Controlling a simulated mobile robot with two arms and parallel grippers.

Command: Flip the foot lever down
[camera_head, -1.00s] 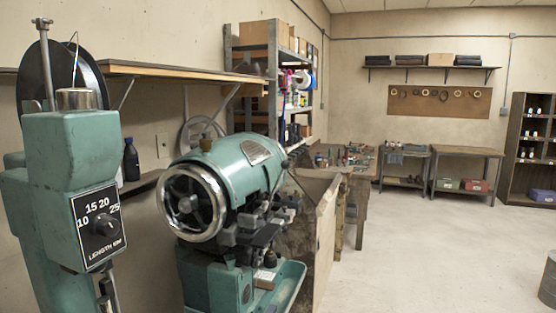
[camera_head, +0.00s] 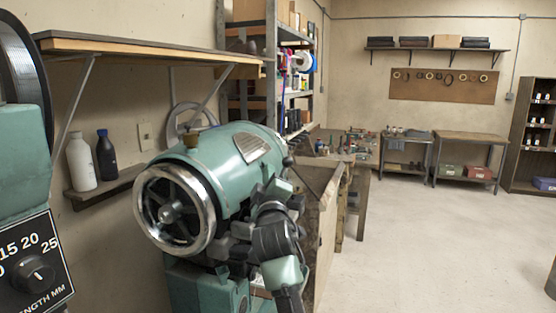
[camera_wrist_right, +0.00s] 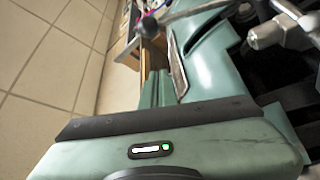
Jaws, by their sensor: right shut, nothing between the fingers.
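The teal stitching machine (camera_head: 236,165) stands left of centre in the head view, with a chrome-rimmed handwheel on its near end. A thin lever with a dark ball knob (camera_head: 289,161) juts from its right side. It looks like the foot lever, but I cannot be sure. A dark ball knob on a rod (camera_wrist_right: 150,26) also shows at the top of the right wrist view. My right gripper (camera_head: 271,210) is shut and empty in front of the machine's right side, below the knob. Its fingertips are hard to make out against the dark machine parts. My left gripper is out of view.
A teal post with a length dial (camera_head: 35,274) stands close at the left. A wall shelf (camera_head: 140,52) overhangs behind the machine, with two bottles on a lower ledge (camera_head: 105,192). A wooden bench (camera_head: 325,235) lies beyond the machine. The floor (camera_head: 430,240) at right is open.

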